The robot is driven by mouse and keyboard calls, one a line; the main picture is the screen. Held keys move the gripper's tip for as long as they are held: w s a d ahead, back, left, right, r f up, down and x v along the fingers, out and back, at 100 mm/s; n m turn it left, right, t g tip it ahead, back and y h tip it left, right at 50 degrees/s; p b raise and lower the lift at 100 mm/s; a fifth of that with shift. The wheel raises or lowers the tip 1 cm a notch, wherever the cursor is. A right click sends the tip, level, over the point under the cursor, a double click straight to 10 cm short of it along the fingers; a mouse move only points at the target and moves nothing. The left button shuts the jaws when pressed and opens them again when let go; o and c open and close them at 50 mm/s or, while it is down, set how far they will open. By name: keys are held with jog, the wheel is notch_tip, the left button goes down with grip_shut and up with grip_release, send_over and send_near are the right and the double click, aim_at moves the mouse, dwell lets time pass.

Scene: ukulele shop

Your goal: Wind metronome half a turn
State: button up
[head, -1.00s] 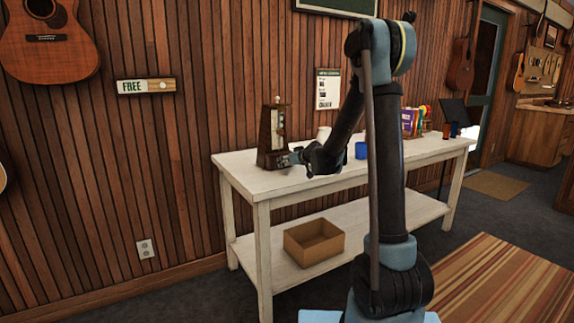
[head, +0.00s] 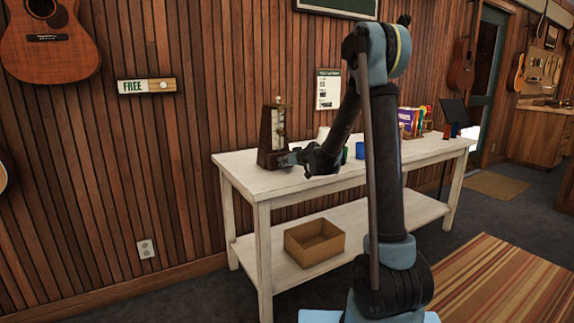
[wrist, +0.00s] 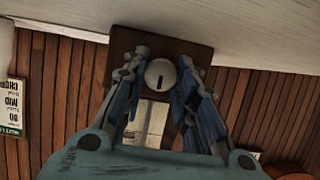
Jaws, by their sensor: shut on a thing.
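The metronome (head: 272,136) is a dark brown tapered wooden box with a pale front scale. It stands upright at the left end of the white table (head: 240,166). In the wrist view its brown body (wrist: 165,42) shows behind a round whitish knob (wrist: 161,73) with a dark slot. My gripper (head: 294,157) reaches the metronome's lower right side from the right. In the wrist view my gripper (wrist: 162,75) has its two fingers on either side of the knob, shut on it. The exact finger contact is hard to see.
A blue cup (head: 360,151) and colourful boxes (head: 409,120) stand farther right on the table, partly behind my arm. A cardboard box (head: 314,243) is on the lower shelf. The wood-slat wall (head: 190,190) is close behind the table.

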jog(key=shift+w+d, duration=0.15)
jog(key=shift+d, duration=0.05)
jog(key=m+y, duration=0.1)
jog(key=m+g, duration=0.1)
jog(key=m, duration=0.1)
jog(key=shift+w+d+y, duration=0.15)
jog(key=shift+d+y, duration=0.05)
jog(key=shift+y, duration=0.2)
jog(key=m+y, duration=0.2)
jog(key=m, duration=0.1)
jog(key=shift+w+d+f, duration=0.1)
jog(key=shift+d, duration=0.05)
jog(key=m+y, duration=0.2)
jog(key=m, duration=0.1)
jog(key=shift+d+f+m+g, duration=0.1)
jog(key=shift+f+m+g, duration=0.1)
jog(key=shift+m+g, duration=0.1)
jog(key=shift+f+m+y, duration=0.15)
jog(key=shift+m+y, duration=0.55)
jog(key=shift+m, duration=0.8)
jog(key=o, duration=1)
jog(key=shift+f, duration=0.1)
jog(key=shift+o, duration=0.2)
